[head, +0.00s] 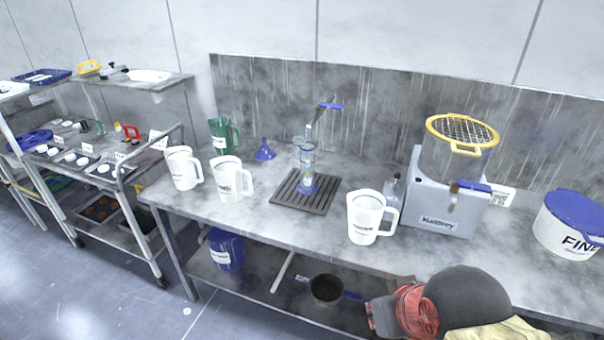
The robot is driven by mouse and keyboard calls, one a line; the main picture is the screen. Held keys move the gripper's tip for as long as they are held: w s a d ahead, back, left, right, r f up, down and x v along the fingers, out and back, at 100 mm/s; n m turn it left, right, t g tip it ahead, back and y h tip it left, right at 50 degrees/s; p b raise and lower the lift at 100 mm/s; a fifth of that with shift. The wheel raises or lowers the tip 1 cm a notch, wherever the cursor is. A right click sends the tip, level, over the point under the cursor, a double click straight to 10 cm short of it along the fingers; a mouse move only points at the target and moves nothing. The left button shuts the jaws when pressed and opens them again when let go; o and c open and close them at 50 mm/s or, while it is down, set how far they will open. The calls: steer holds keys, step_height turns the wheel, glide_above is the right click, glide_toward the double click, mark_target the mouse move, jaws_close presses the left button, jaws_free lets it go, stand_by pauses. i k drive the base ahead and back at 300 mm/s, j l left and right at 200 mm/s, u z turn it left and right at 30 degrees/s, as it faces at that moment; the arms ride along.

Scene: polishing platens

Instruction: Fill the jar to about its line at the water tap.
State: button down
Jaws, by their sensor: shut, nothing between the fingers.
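A clear glass jar (307,165) with blue-green markings stands upright on a dark slatted drain grate (290,203) on the steel bench. The water tap (313,122), with a blue lever (330,106), rises directly behind and above it. The water level and fill line are too small to read, and I cannot tell whether water is running. My gripper (374,318) shows partly at the bottom edge, in front of the bench and well away from the jar. It is shut and empty.
White jugs (183,168) (230,178) stand left of the grate, with a green jug (223,134) and blue funnel (264,150) behind. Another white jug (366,217) stands right of the grate, near a grey machine (440,200). A white tub (570,225) is far right.

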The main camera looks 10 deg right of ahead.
mark_target(331, 106)
steer(key=i+j+z, duration=0.45)
steer(key=i+j, duration=0.15)
steer(key=i+j+z, duration=0.25)
steer(key=j, duration=0.3)
steer(key=i+j+z, duration=0.25)
steer(key=j, duration=0.2)
